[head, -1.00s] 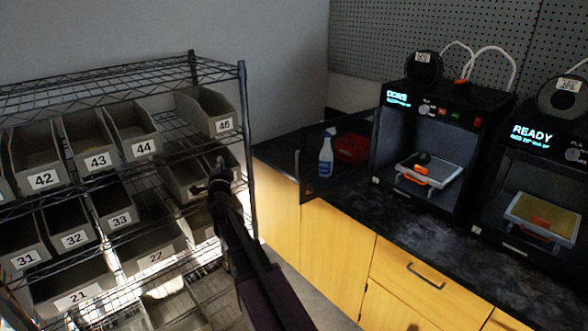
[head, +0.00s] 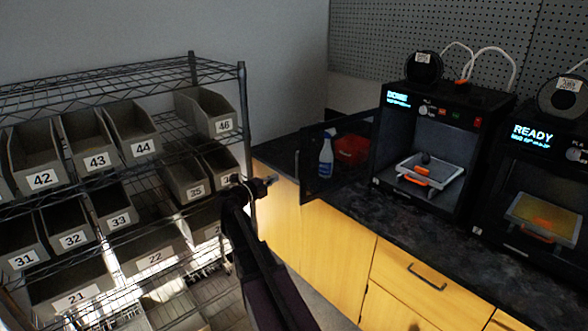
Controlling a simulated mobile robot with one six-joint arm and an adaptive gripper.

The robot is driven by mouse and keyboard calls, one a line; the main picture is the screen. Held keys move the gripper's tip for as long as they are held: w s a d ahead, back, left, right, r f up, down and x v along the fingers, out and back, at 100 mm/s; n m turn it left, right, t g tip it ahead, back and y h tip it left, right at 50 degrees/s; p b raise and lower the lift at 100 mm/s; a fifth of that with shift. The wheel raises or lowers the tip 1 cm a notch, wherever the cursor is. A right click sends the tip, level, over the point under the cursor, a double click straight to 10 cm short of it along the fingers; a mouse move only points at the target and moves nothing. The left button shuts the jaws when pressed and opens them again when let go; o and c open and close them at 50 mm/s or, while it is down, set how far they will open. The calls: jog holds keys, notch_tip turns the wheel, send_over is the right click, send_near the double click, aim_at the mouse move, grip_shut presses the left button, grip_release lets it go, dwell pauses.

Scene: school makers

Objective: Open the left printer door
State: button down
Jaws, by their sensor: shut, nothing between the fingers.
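The left printer (head: 440,112) stands on the dark counter and its display seems to read "DONE". Its dark see-through door (head: 338,168) stands swung open to the left, out over the counter. Inside, a print bed (head: 442,172) with an orange handle holds a small dark object (head: 426,158). My gripper (head: 268,181) is shut and empty. It appears in front of the counter's left end, left of the door and apart from it in the picture.
The right printer (head: 545,150) reads "READY". A spray bottle (head: 326,155) and a red bin (head: 351,149) show behind the open door. A wire shelf (head: 243,130) with numbered grey bins stands close on the left. Wooden cabinets (head: 335,240) lie under the counter.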

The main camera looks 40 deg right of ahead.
jog(key=shift+d, duration=0.15)
jog(key=w+d, duration=0.2)
jog(key=d, duration=0.7)
jog(key=shift+d, duration=0.3)
dwell(0.3)
jog(key=w, duration=0.5)
jog(key=shift+w+d, duration=0.2)
jog(key=shift+d, duration=0.15)
jog(key=shift+a, duration=0.1)
jog(key=a, duration=0.9)
jog(key=shift+a, duration=0.4)
jog(key=shift+s, duration=0.1)
